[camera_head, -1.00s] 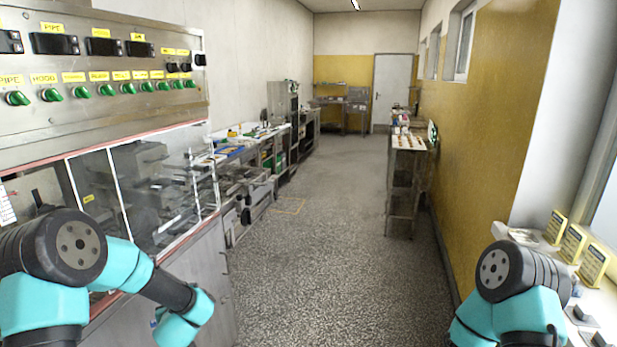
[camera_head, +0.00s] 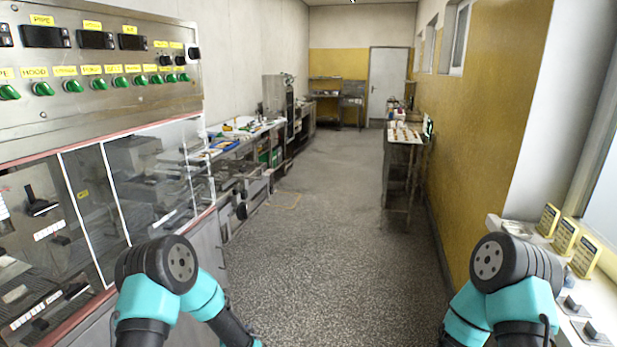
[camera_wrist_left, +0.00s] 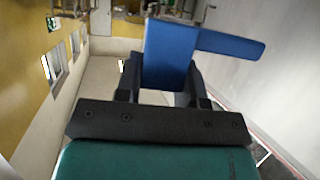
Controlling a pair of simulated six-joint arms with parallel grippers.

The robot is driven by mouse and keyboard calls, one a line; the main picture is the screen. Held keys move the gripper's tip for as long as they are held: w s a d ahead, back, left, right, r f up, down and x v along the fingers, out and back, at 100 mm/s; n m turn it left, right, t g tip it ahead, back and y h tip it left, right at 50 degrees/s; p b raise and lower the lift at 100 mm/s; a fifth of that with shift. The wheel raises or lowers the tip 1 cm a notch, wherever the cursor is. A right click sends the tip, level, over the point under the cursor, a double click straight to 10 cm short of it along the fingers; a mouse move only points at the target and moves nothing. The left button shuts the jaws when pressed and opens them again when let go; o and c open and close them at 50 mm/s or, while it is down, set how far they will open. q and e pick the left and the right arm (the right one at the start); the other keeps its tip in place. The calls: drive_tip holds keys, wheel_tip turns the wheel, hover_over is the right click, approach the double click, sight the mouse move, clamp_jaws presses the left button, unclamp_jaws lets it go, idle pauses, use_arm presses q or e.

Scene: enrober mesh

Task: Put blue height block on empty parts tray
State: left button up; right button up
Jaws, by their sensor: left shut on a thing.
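A blue height block (camera_wrist_left: 170,50) shows in the left wrist view, with a long bar reaching to the right. My left gripper (camera_wrist_left: 166,88) is shut on it, one dark finger on each side of the block's lower part. In the head view the left arm bends down out of the bottom edge, so its gripper and the block are out of that picture. My right arm also leaves the bottom of the head view and its gripper is not seen. I cannot make out an empty parts tray for certain in either view.
A machine with a clear guard (camera_head: 150,175) and a switch panel (camera_head: 100,80) stands at left. A cluttered bench (camera_head: 235,140) runs along the left wall. A narrow table (camera_head: 403,140) stands by the yellow wall. A sill (camera_head: 560,265) with yellow cards is at right. The middle floor is clear.

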use_arm(q)
drive_tip(key=s+f, duration=0.5)
drive_tip(key=f, duration=0.1)
drive_tip(key=shift+f, duration=0.25)
drive_tip(key=shift+s, duration=0.1)
drive_tip(key=s+d+r+m+g+h, duration=0.1)
drive_tip(key=s+d+r+m+h, duration=0.1)
drive_tip(key=d+r+m+h, duration=0.2)
drive_tip(key=s+d+r+m+g+h, duration=0.2)
drive_tip(key=d+r+m+h, duration=0.2)
drive_tip(key=d+r, duration=0.7)
wheel_tip(320, 180, up, 6)
drive_tip(key=shift+d+r+h, duration=0.1)
drive_tip(key=shift+d+h, duration=0.05)
drive_tip(key=shift+h, duration=0.25)
